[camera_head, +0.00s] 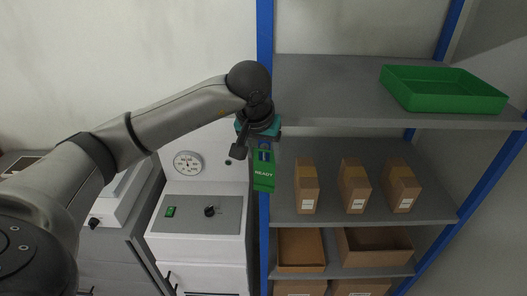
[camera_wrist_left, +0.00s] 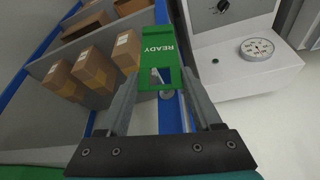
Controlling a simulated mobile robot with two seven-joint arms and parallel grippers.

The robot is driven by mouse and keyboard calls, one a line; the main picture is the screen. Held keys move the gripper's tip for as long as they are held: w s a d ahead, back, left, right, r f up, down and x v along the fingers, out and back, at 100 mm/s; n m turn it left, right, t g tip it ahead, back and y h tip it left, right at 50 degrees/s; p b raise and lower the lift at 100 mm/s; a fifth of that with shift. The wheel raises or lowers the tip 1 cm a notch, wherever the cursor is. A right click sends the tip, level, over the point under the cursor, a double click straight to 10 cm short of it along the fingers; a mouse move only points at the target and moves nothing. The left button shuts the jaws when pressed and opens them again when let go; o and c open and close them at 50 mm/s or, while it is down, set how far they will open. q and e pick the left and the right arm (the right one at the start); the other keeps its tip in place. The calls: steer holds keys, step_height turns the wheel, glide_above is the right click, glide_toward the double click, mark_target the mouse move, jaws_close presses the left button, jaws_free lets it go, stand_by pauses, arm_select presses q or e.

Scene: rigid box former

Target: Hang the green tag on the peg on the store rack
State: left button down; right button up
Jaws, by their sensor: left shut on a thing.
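The green tag (camera_head: 263,178), marked READY, hangs upright below my left gripper (camera_head: 263,146) in front of the blue front post of the store rack (camera_head: 265,40). My left gripper is shut on the tag near its top end. In the left wrist view the tag (camera_wrist_left: 160,42) lies between the fingertips (camera_wrist_left: 160,78) and has a square opening. A small pale piece shows in that opening, with a grey round part below it against the blue post; I cannot tell if this is the peg or whether the tag touches it. My right gripper is not in view.
A green tray (camera_head: 442,104) stands on the rack's top shelf at right. Several brown cartons (camera_head: 354,186) stand on the middle shelf, with open boxes (camera_head: 301,250) below. A white machine with a dial (camera_head: 187,163) stands close at left of the post.

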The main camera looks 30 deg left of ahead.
arm_select(q)
jaws_free()
steer(key=v, duration=1.5)
steer(key=shift+b, duration=0.3)
steer(key=shift+s+d, duration=0.1)
steer(key=shift+d, duration=0.05)
